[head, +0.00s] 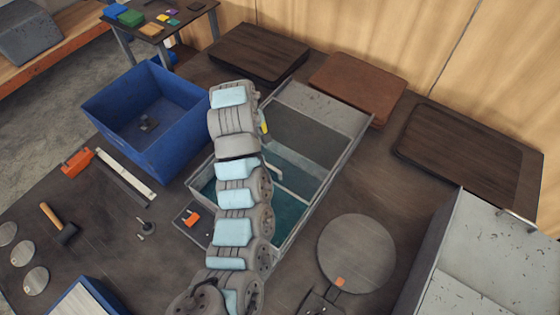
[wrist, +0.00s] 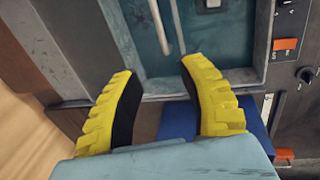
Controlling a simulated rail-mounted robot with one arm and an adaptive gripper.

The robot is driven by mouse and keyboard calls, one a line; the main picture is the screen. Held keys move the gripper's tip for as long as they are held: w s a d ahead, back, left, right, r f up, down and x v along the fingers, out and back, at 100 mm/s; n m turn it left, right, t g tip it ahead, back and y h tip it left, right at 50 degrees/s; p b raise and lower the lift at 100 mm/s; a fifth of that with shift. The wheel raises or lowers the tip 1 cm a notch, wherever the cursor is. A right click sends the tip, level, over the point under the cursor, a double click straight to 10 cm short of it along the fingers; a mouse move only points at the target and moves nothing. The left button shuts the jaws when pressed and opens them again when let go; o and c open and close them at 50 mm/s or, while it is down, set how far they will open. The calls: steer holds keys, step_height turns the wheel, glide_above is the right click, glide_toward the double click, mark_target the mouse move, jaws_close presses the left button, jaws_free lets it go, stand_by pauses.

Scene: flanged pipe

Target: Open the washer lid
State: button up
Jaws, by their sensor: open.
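The washer (head: 345,112) is a grey metal box in the middle of the head view, with a teal inside showing. A pale bar-like handle (head: 290,180) crosses its top face; the bar shows in the wrist view too (wrist: 158,25), beside a second pale line. The teal face looks like a see-through lid, but I cannot tell how far it stands open. My gripper (wrist: 158,68) has two yellow fingers, apart and empty, over the washer's edge, short of the bar. In the head view my arm hides most of it; only a yellow bit shows.
A blue bin (head: 110,90) stands left of the washer. A panel with an orange switch (head: 192,217) sits at the washer's front left. A round grey plate (head: 356,252) lies to the right, near a grey box (head: 490,255). Dark boards (head: 258,52) lie along the wall.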

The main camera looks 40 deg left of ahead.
steer(key=shift+w+a+f+b, duration=0.1)
steer(key=shift+w+f+b, duration=0.65)
steer(key=shift+f, duration=2.1)
steer(key=shift+w+f+b, duration=0.3)
steer(key=shift+f+b, duration=0.75)
steer(key=shift+f, duration=1.75)
steer(key=shift+w+a+f+b, duration=0.1)
steer(key=shift+w+f+b, duration=0.65)
steer(key=shift+f, duration=2.1)
steer(key=shift+s, duration=0.2)
jaws_close()
